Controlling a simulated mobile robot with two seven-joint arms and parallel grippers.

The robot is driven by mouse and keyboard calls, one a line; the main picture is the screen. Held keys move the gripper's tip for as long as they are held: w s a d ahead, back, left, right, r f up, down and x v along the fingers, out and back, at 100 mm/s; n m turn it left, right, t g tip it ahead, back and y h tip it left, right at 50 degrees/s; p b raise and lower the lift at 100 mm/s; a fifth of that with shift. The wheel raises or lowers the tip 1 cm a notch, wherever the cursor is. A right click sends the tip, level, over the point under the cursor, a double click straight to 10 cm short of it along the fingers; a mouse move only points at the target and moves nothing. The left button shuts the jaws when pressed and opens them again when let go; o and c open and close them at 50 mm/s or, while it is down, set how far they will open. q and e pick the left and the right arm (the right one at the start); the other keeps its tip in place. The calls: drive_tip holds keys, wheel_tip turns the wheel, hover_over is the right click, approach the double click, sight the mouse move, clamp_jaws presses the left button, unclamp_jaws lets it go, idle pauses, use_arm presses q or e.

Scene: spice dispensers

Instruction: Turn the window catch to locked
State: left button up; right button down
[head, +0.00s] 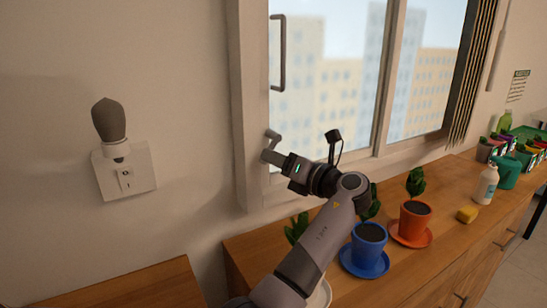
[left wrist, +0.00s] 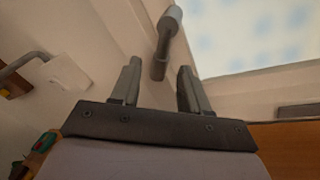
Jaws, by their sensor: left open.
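The window catch (head: 272,136) is a small grey lever on the left side of the window frame, beside the glass. In the left wrist view the catch (left wrist: 164,42) shows as a short bar with a thicker rounded end at the top. My left gripper (head: 268,156) is at the catch in the head view, its fingertips small and partly overlapping it. In the left wrist view its two open fingers (left wrist: 158,78) stand to either side of the catch's lower end, with gaps visible. I cannot tell whether either finger touches it. My right gripper is not in view.
A long dark pull handle (head: 277,52) is on the window frame above. Potted plants in blue (head: 369,250) and orange (head: 413,222) pots stand on the wooden counter (head: 455,244) below my arm. A yellow block (head: 467,214) and white bottle (head: 486,184) are further right.

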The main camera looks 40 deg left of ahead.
use_arm(q)
drive_tip(key=shift+w+a, duration=0.1)
drive_tip(key=shift+a, duration=0.75)
clamp_jaws()
drive_tip(key=m+p, duration=0.1)
drive_tip(key=p, duration=0.3)
drive_tip(key=r+m+p, duration=0.1)
drive_tip(key=p, duration=0.2)
drive_tip(key=shift+s+a+r+m+y+p, duration=0.1)
drive_tip(key=shift+s+a+m+y+p, duration=0.05)
drive_tip(key=shift+s+m+y+p, duration=0.2)
drive_tip(key=shift+s+m, duration=0.15)
drive_tip(key=shift+m, duration=0.6)
unclamp_jaws()
